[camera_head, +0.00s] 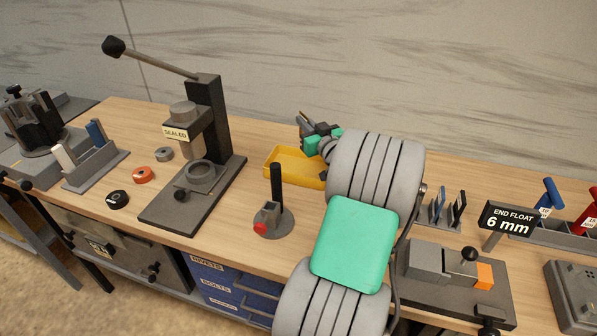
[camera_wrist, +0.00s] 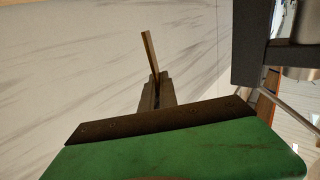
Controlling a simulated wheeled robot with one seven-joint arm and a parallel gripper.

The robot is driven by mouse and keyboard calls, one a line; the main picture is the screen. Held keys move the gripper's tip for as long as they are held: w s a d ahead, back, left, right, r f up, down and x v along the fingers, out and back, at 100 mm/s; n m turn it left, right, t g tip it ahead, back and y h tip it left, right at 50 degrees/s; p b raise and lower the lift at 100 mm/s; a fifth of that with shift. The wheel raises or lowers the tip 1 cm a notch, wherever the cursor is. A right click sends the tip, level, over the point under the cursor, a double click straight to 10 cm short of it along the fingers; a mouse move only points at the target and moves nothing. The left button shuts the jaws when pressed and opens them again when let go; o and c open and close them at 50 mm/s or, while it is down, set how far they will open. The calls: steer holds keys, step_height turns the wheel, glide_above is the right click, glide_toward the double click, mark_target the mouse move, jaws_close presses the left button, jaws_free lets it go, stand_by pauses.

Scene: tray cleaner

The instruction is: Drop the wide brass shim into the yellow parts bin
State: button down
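The yellow parts bin (camera_head: 283,170) sits on the bench in the head view, its right part hidden behind my arm. My gripper (camera_head: 303,118) is above and behind the bin's right part in that picture, apart from it. In the wrist view my gripper's dark fingers (camera_wrist: 155,92) are shut on a thin, flat brass-brown strip, the wide brass shim (camera_wrist: 150,54), which sticks out past the fingertips, slightly tilted. In the head view the shim is too small to make out clearly.
A lever press (camera_head: 205,125) labelled SEALED stands left of the bin. A dark post on a round base (camera_head: 275,200) stands in front of it. An END FLOAT 6 mm sign (camera_head: 508,220) stands at right.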

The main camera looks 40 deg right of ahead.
step_height(320, 180, down, 5)
steer(key=shift+f+b, duration=0.1)
steer(key=shift+b, duration=0.95)
steer(key=c, duration=1.6)
jaws_free()
steer(key=shift+o, duration=0.2)
step_height(320, 180, up, 3)
steer(key=shift+r+b, duration=0.1)
steer(key=shift+b, duration=0.35)
steer(key=s+a+r, duration=0.2)
steer(key=r, duration=0.1)
steer(key=s+r, duration=0.1)
steer(key=r, duration=0.1)
steer(key=shift+s+a+r+b, duration=0.2)
steer(key=shift+s+a+b, duration=0.15)
steer(key=shift+a, duration=0.05)
steer(key=s+a+r+b, duration=0.1)
steer(key=s+a+r, duration=0.3)
steer(key=s+a, duration=0.2)
steer(key=shift+s+r+b, duration=0.25)
steer(key=shift+s+b, duration=0.05)
steer(key=shift+s, duration=0.3)
steer(key=shift+a, duration=0.1)
